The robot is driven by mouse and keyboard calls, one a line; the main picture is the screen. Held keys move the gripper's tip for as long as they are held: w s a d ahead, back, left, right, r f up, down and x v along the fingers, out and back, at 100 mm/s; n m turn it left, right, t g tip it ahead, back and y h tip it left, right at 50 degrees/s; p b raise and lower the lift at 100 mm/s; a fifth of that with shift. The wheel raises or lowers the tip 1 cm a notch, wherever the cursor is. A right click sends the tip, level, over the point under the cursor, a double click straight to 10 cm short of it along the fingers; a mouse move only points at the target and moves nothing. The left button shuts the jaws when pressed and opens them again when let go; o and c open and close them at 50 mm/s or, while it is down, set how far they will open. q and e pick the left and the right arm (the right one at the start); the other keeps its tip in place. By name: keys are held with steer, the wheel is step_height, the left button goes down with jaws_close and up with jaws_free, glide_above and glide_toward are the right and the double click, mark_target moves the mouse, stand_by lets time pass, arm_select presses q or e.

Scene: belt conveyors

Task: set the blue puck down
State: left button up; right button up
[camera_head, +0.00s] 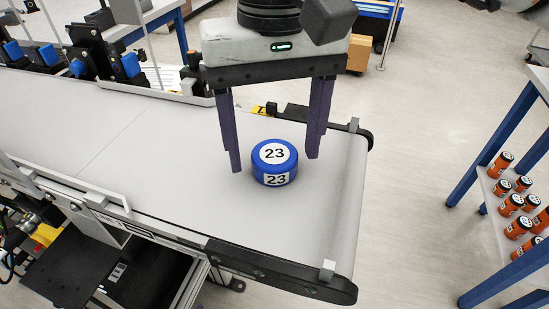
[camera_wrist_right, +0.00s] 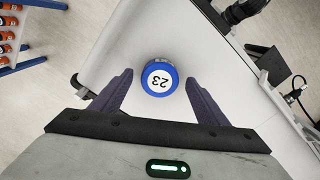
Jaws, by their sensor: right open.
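The blue puck (camera_head: 274,163), with a white label marked 23 on its top and side, stands flat on the grey conveyor belt (camera_head: 160,150) near the belt's end roller. My right gripper (camera_head: 275,163) is above the belt with its two dark fingers apart, one on each side of the puck. Gaps show between the fingers and the puck. In the right wrist view the puck (camera_wrist_right: 159,77) lies between and just beyond the open fingertips (camera_wrist_right: 160,85). My left gripper is in neither view.
A blue-legged shelf (camera_head: 500,205) with several orange cylinders (camera_head: 515,203) stands to the right, across open floor. Black devices with blue parts (camera_head: 125,65) line the belt's far left side. A cardboard box (camera_head: 358,53) stands on the far floor. Bare belt lies left of the puck.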

steer(key=shift+r, duration=0.1)
steer(key=c, duration=1.3)
